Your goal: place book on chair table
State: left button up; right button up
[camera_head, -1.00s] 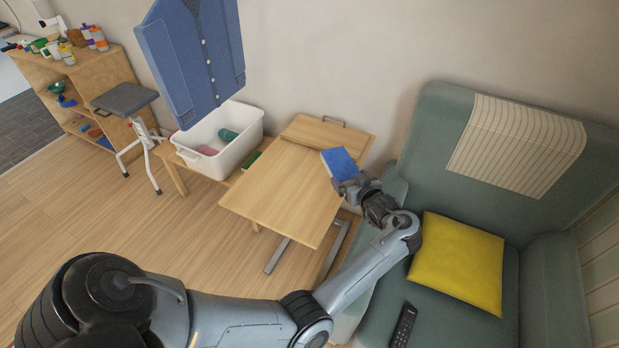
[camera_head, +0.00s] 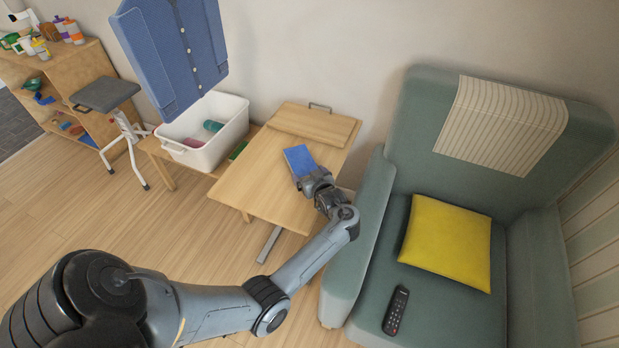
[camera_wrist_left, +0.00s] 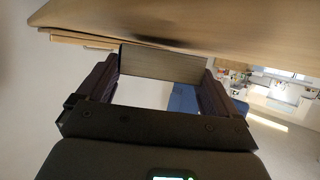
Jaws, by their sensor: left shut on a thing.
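A blue book (camera_head: 299,160) is held at its near end by my left gripper (camera_head: 314,180) in the head view. The gripper is shut on it. The book is over the right part of the light wooden chair table (camera_head: 255,190); I cannot tell whether it touches the top. In the left wrist view, the gripper's dark fingers (camera_wrist_left: 158,85) stand on both sides of a greyish-brown face of the book (camera_wrist_left: 160,64), with a wooden edge (camera_wrist_left: 75,40) close to it. My right gripper is not in view.
A green armchair (camera_head: 455,315) with a yellow cushion (camera_head: 447,240) and a black remote (camera_head: 396,311) stands right of the table. A white bin (camera_head: 207,150) stands on a low bench to the left. Most of the tabletop is clear.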

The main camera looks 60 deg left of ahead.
pick_arm(q)
jog(key=shift+f, duration=0.3)
jog(key=shift+f, duration=0.2)
jog(key=o, duration=0.8)
jog(key=shift+o, duration=0.2)
jog(key=shift+r, duration=0.15)
